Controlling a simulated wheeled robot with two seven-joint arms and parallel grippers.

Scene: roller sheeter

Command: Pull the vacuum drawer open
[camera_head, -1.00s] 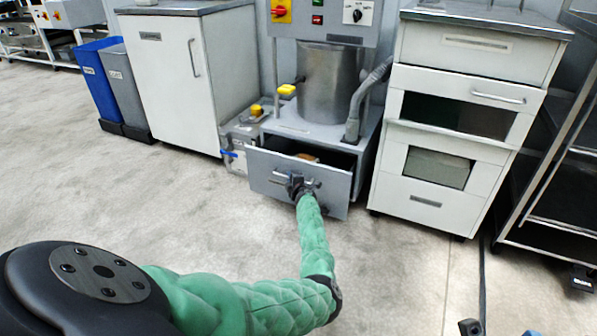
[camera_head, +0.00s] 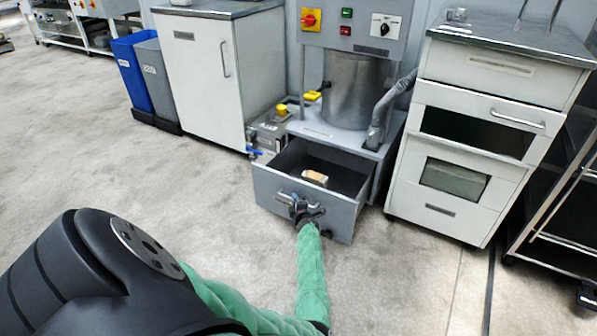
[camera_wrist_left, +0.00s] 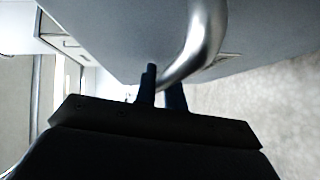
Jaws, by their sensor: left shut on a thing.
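The grey vacuum drawer (camera_head: 335,214) sits low under the machine with the metal cylinder. It stands well out of its housing, and its inside shows from above. A small tan and white item (camera_head: 315,178) lies inside it. My left gripper (camera_head: 303,208) is at the bar handle on the drawer front. In the left wrist view the curved metal handle (camera_wrist_left: 206,40) runs down to the dark fingers of my left gripper (camera_wrist_left: 162,92), which are shut on it. The drawer front (camera_wrist_left: 110,35) fills the upper part of that view. My right gripper is not in view.
A white drawer cabinet (camera_head: 470,180) stands close on the right of the machine. A small pump unit (camera_head: 268,132) with yellow and blue parts is on its left, beside a white cupboard (camera_head: 195,80). The floor (camera_head: 150,190) in front is clear.

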